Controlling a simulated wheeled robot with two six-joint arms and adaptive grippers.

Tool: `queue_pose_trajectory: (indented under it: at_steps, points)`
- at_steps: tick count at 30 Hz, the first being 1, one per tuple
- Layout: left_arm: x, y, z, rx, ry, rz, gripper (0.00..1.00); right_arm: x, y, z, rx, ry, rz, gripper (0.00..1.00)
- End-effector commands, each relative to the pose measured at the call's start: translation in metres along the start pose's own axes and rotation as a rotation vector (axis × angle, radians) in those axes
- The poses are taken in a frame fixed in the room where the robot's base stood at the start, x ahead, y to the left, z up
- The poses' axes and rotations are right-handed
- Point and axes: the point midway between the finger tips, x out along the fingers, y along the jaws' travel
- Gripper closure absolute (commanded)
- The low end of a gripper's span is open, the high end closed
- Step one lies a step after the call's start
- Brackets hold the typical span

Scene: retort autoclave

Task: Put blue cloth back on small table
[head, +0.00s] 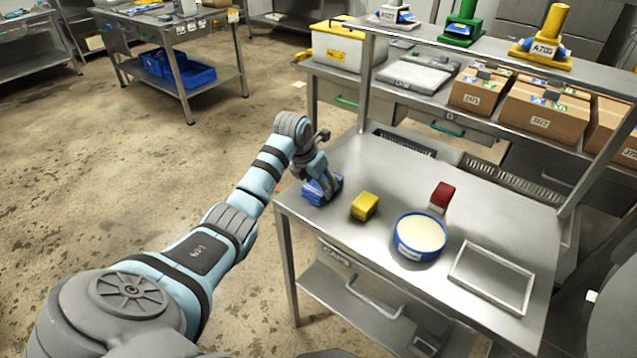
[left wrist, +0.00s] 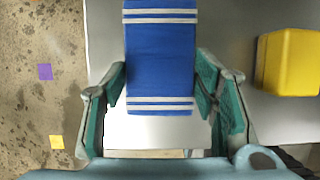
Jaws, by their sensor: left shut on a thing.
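The blue cloth (head: 331,187), a folded block with white stripes, is at the left end of the steel table (head: 385,175). My left gripper (head: 322,185) is shut on it, with the fingers pointing down. In the left wrist view the cloth (left wrist: 160,55) lies between the two green-padded fingers (left wrist: 161,85) over the pale table top. I cannot tell whether the cloth touches the table or is just above it. My right gripper is not in view.
A yellow block (head: 364,206) stands just right of the cloth. Further right are a red block (head: 441,196), a blue tub of cream-coloured contents (head: 420,250) and an empty metal frame (head: 492,278). A raised shelf with cartons (head: 545,108) runs behind. Open floor lies left.

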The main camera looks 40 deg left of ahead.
Motion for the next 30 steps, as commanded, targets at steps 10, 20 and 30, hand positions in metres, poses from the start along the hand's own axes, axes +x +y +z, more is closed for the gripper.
queue_pose_trajectory:
  at_steps: [10,20,30]
  points:
    - [0.001,0.000,-0.001,0.000,0.000,0.000,0.27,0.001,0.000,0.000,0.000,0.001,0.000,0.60]
    - [-0.008,0.001,0.001,0.000,-0.001,0.001,0.27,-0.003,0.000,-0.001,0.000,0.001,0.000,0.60]
    - [-0.093,0.001,0.002,0.002,-0.003,0.002,0.27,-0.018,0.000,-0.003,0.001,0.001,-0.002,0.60]
